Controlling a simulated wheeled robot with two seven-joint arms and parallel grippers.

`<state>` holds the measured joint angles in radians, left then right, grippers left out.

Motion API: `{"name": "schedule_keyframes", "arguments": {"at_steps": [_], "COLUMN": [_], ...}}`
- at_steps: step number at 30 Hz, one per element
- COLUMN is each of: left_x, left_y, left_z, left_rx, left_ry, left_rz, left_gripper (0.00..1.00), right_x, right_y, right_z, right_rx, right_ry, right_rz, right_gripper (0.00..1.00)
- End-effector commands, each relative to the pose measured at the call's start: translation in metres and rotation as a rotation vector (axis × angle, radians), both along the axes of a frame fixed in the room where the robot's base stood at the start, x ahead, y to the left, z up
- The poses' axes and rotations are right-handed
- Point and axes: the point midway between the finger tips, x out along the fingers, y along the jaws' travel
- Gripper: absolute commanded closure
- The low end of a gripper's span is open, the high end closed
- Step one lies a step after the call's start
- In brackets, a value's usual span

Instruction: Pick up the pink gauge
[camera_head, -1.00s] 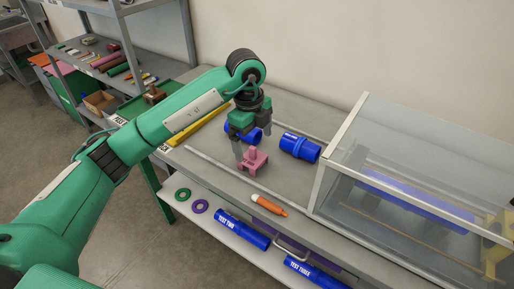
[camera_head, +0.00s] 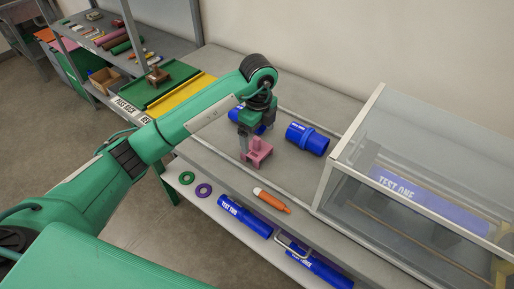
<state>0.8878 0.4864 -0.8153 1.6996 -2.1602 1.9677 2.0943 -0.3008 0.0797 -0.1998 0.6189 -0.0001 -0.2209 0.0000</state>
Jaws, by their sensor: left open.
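The pink gauge (camera_head: 260,154) is a small block-like piece standing on the grey cart top, left of the clear-walled box. My left gripper (camera_head: 251,147) is right over it, pointing down, with its fingers open. One finger comes down at the gauge's left side; the other is close to its upper part. I cannot tell whether either finger touches it. My right gripper is not in view.
Blue fittings (camera_head: 307,139) lie just behind and right of the gauge. A clear box (camera_head: 400,170) stands at the right. Blue pipes (camera_head: 245,216) and rings lie on the lower shelf.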

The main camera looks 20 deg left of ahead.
Motion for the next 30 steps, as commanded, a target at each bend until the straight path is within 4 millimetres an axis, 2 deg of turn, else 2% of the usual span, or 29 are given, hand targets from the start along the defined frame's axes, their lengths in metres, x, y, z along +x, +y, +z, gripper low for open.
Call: {"name": "schedule_keyframes", "arguments": {"at_steps": [4, 9, 13, 22, 27, 30], "left_x": [0.002, 0.009, 0.009, 0.009, 0.009, 0.009], "left_y": [0.001, 0.007, 0.007, 0.007, 0.007, 0.007], "left_z": [-0.009, -0.032, -0.050, -0.055, -0.055, -0.055], "left_rx": [0.000, 0.001, 0.000, 0.001, 0.001, 0.001], "left_ry": [0.002, 0.005, 0.002, 0.000, 0.000, 0.000], "left_rz": [0.001, 0.001, 0.000, -0.001, -0.001, -0.001], "left_gripper": [0.04, 0.04, 0.04, 0.04, 0.37, 0.53], "right_x": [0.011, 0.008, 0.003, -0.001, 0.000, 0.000], "right_y": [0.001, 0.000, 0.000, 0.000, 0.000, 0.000], "right_z": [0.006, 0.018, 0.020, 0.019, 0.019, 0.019], "right_rx": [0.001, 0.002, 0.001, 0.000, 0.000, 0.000], "right_ry": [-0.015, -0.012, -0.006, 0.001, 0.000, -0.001], "right_rz": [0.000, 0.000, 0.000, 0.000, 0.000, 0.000], "right_gripper": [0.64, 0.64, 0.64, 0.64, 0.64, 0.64]}}
